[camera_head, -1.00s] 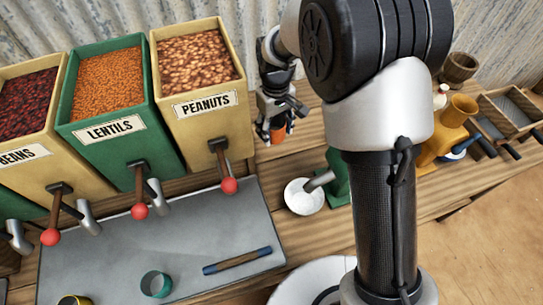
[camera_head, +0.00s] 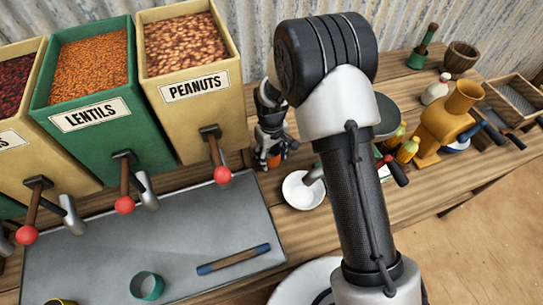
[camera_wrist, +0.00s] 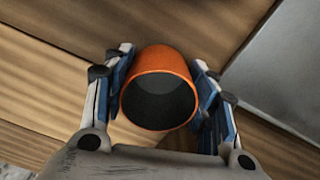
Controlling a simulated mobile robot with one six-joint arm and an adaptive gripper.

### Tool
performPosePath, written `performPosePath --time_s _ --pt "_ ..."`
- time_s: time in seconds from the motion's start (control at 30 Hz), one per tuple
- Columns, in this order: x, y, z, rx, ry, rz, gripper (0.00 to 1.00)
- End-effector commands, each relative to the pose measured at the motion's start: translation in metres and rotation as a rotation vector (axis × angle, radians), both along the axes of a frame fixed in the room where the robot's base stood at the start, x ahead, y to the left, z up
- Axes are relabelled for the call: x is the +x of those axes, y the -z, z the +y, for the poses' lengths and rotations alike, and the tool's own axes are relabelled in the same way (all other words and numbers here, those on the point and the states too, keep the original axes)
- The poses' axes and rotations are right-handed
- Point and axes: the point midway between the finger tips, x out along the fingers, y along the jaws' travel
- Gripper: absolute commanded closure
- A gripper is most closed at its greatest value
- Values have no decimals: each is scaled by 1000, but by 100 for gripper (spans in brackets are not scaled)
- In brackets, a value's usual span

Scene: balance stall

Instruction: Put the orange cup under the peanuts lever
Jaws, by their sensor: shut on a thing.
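My gripper (camera_head: 269,157) is shut on the orange cup (camera_wrist: 160,62), with one finger on each side of it. The wrist view looks into the cup's mouth, and its inside looks dark and empty. In the head view a small part of the orange cup (camera_head: 275,160) shows below the fingers, right of the peanuts bin (camera_head: 205,110). The peanuts lever (camera_head: 216,155) with its red ball hangs at the front of that bin, to the left of my gripper. The cup is not under it. My arm hides part of the table behind.
A grey metal tray (camera_head: 190,240) lies below the levers, holding a green cup (camera_head: 147,285) and a blue-ended stick (camera_head: 233,259). A white bowl (camera_head: 303,190) stands just right of my gripper. The tray's area in front of the peanuts lever is clear.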

Motion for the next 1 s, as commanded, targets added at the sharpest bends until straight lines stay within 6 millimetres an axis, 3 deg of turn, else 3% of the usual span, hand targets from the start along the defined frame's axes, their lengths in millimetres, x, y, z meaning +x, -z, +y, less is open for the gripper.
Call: performPosePath --time_s 0.37,0.4,0.67,1.0 --pt "1 4 0 0 0 -2 72" --pt "1 4 0 0 0 -2 46" --pt "1 3 0 0 0 -2 28" --pt "1 2 0 0 0 -2 28"
